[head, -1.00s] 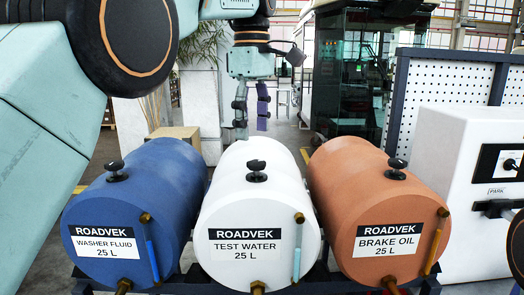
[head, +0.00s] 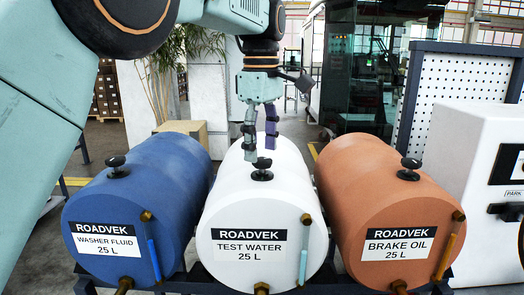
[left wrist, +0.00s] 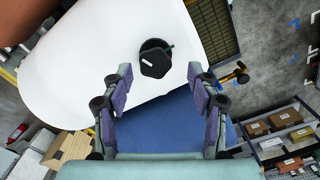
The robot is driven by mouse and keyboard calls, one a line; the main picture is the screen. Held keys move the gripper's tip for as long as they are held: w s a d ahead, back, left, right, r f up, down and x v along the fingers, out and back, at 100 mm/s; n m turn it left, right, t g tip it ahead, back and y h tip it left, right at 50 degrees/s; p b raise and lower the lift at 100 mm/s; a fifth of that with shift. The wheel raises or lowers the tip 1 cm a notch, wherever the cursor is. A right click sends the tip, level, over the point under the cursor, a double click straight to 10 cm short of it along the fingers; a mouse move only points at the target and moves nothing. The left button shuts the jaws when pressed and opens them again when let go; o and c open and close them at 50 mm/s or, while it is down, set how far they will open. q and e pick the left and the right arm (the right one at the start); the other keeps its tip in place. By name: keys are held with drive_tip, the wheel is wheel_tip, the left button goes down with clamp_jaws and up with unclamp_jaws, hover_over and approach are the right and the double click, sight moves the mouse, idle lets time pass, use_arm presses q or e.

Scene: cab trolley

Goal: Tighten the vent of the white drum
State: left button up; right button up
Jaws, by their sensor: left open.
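The white drum (head: 225,215), labelled TEST WATER 25 L, lies on its side between two other drums. Its black vent knob (head: 262,170) stands on top near the front end. My left gripper (head: 260,154) points down just above and behind the knob, apart from it. In the left wrist view the knob (left wrist: 155,60), with a white mark on its top, shows beyond the open fingers (left wrist: 160,93), roughly between their lines. The jaws are empty. My right gripper is in neither view.
The blue washer fluid drum (head: 95,215) is on the left and the orange brake oil drum (head: 375,215) on the right, each with a black knob on top. A white cabinet (head: 470,150) stands at the far right. A dark rack (head: 190,281) carries the drums.

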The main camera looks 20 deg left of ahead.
use_arm(q)
drive_tip(key=shift+w+f, duration=0.3)
drive_tip(key=shift+f, duration=0.65)
drive_tip(key=shift+w+f, duration=0.25)
drive_tip(key=shift+s+r, duration=0.15)
drive_tip(key=shift+s, duration=0.05)
drive_tip(key=shift+s+r, duration=0.1)
drive_tip(key=shift+s, duration=0.15)
drive_tip(key=c, duration=0.3)
drive_tip(key=shift+w, duration=0.3)
drive_tip(key=c, duration=0.9)
